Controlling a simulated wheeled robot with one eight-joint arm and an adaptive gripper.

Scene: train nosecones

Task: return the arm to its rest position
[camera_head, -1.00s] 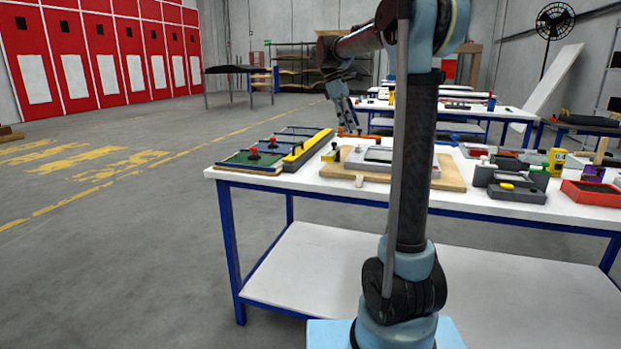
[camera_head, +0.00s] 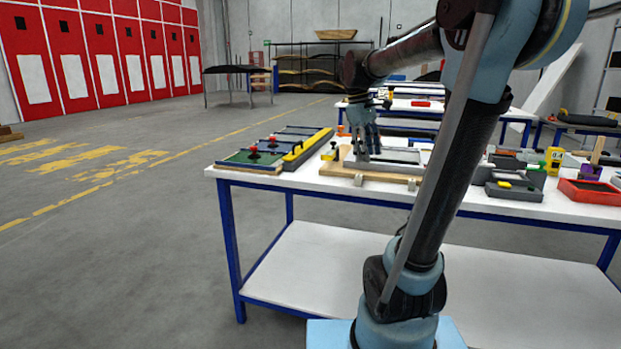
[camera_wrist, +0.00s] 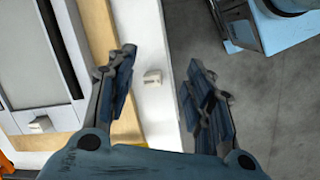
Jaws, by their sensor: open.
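My gripper (camera_head: 363,150) hangs fingers-down over the near table, above the left part of a wooden board with a grey framed panel. In the wrist view my gripper (camera_wrist: 160,88) is open, its two dark blue fingers wide apart with nothing held.
The wooden board (camera_head: 338,170) lies near the table's front edge. A green tray with red knobs (camera_head: 252,156) is at the left end. Grey boxes, a yellow item (camera_head: 554,160) and a red tray (camera_head: 590,193) stand at the right. The floor to the left is clear.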

